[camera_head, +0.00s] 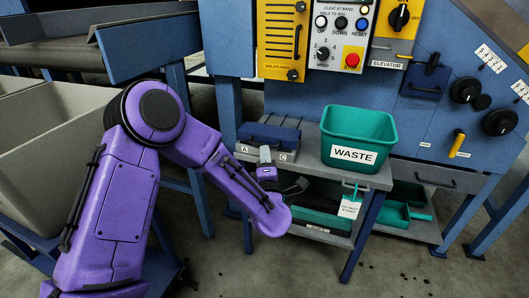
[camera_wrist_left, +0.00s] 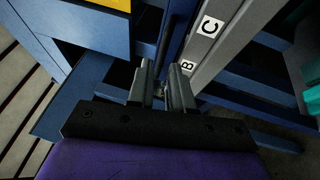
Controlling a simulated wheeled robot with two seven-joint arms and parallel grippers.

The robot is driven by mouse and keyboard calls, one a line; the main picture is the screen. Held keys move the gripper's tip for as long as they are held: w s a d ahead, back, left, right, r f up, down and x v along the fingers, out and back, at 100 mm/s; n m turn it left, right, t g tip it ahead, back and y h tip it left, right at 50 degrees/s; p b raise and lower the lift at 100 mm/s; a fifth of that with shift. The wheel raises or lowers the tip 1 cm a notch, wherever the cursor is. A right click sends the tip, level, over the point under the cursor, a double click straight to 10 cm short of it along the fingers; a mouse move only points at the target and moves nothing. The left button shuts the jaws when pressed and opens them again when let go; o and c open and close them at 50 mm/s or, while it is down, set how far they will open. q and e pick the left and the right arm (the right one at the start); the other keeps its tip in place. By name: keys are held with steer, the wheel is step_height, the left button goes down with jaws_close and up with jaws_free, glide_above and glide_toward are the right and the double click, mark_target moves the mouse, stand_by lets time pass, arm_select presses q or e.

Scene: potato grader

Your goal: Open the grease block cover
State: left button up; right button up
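The grease block cover (camera_head: 268,135) is a dark blue lid on the left of the grey bench, behind a grey front strip (camera_head: 243,149) with letter labels. In the head view A and C show, and B is hidden behind my gripper. The cover looks shut. My left gripper (camera_head: 265,153) is just in front of the strip. In the left wrist view the two grey fingers (camera_wrist_left: 161,75) stand a small gap apart, beside the B label (camera_wrist_left: 187,67) on the strip (camera_wrist_left: 222,32). I cannot tell whether they touch the cover. My right gripper is not in view.
A green waste bin (camera_head: 353,155) stands on the bench right of the cover. A tagged green tool hangs at the bench's front, above a lower shelf with green trays (camera_head: 315,220). The control panel (camera_head: 343,35) is above. A large grey bin (camera_head: 50,130) is at left.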

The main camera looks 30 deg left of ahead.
mark_target(267, 138)
arm_select(q)
steer(key=shift+x, duration=1.95)
jaws_close()
steer(key=shift+f, duration=0.1)
